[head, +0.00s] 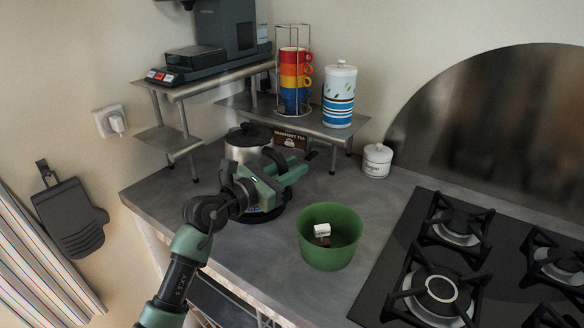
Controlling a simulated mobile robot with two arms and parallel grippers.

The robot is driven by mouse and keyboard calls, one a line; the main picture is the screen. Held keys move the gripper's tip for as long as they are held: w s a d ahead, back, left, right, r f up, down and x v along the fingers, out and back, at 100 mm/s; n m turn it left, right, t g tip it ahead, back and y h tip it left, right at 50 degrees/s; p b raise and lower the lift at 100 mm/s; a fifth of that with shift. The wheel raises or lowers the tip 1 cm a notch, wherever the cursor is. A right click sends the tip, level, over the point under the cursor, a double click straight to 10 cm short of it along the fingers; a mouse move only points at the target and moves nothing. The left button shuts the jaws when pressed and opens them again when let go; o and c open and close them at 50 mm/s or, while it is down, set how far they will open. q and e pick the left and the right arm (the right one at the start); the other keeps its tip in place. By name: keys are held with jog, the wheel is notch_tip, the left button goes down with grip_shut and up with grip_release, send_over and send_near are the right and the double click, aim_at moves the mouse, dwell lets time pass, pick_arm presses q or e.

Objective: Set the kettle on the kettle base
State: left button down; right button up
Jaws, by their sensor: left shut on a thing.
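The kettle (240,153) is a silver pot with a black lid and a dark handle, upright at the back left of the counter, below the metal shelves. My left gripper (282,172) is in front of it and shut on its handle, with the arm coming in from lower left. The gripper hides much of the kettle's front. A black round disc, which looks like the kettle base (265,216), shows partly beneath the gripper. I cannot tell whether the kettle touches it. My right gripper is not in view.
A green bowl (330,257) with a small white-labelled item stands to the right on the counter. A black gas hob (385,270) lies further right. A low metal shelf (250,112) with stacked cups and a canister stands behind. A small white jar (377,161) is at the back.

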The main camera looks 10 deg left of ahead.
pick_arm(q)
jog(key=c, duration=1.5)
grip_release()
jog(key=shift+r, duration=0.1)
jog(key=shift+f+v, duration=0.15)
jog(key=shift+v, duration=0.55)
jog(key=shift+f+v, duration=0.1)
jog(key=shift+v, duration=0.65)
jog(key=v, duration=0.8)
jog(key=shift+s, duration=0.15)
